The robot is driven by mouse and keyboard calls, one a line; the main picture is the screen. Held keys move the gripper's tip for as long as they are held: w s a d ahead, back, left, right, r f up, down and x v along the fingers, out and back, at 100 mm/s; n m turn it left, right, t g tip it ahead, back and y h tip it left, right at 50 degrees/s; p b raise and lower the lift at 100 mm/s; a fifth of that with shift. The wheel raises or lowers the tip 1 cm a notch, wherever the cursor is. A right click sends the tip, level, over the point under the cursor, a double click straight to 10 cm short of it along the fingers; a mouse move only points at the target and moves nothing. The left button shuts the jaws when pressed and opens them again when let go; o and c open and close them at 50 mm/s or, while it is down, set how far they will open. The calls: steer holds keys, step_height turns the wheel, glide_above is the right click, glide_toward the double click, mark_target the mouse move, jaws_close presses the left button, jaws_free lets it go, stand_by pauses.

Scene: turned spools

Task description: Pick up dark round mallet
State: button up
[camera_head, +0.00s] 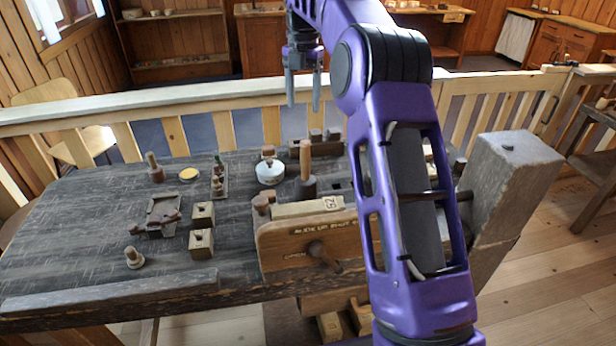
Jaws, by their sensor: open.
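A mallet with a dark round head (306,188) stands on the dark workbench (90,235), its light brown handle pointing straight up. It is near the middle of the bench, just behind the wooden vise. My gripper (303,98) hangs with its fingers pointing down, open and empty. In the picture it shows above the mallet's handle, apart from it, with the railing behind it. My purple arm crosses the right part of the view and hides part of the bench.
A wooden vise (290,245) with a handle is at the bench front. A white round tin (270,173) stands left of the mallet. Wooden blocks (202,243) and small tools lie farther left. A grey post (505,180) rises at right. A railing (170,97) runs behind.

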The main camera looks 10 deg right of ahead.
mark_target(303, 142)
step_height(303, 142, down, 10)
steer(key=shift+f+b, duration=0.2)
steer(key=shift+b, duration=0.85)
steer(key=shift+d+f+b, duration=0.15)
steer(key=shift+f+b, duration=0.25)
steer(key=shift+f, duration=2.75)
jaws_close()
